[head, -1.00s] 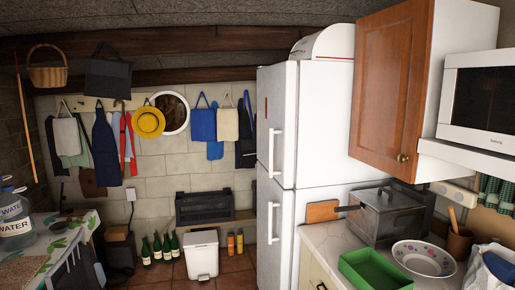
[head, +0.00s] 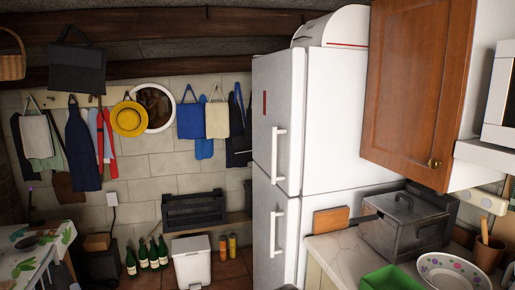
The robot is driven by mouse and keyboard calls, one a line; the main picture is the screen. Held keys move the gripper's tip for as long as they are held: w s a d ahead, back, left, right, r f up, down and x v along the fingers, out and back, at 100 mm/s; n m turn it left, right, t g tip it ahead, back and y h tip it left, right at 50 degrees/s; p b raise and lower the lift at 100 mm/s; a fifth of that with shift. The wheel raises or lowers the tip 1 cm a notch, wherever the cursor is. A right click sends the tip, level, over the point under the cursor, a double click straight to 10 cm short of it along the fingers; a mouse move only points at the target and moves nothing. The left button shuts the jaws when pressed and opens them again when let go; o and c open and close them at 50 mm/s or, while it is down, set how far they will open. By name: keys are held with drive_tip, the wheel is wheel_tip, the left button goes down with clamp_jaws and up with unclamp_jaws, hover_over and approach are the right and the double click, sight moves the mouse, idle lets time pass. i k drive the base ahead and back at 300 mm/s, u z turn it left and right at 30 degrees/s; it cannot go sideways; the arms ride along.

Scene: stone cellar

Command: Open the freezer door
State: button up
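A tall white fridge-freezer (head: 335,125) stands right of centre in the head view, its front facing left. It has an upper door (head: 273,125) with a vertical white handle (head: 279,153) and a lower door (head: 266,225) with another vertical handle (head: 276,233). Both doors are closed. Which one is the freezer door cannot be told from a label. My gripper is not in view.
A counter (head: 345,249) with a metal box (head: 405,225), a green tray (head: 390,279) and a bowl (head: 453,271) lies right of the fridge. A white bin (head: 191,262) and several bottles (head: 148,255) stand on the floor left of it. A table (head: 35,245) is at far left.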

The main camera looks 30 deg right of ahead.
sight(279, 78)
drive_tip(key=u, duration=0.25)
drive_tip(key=i, duration=1.4)
drive_tip(key=u, duration=0.25)
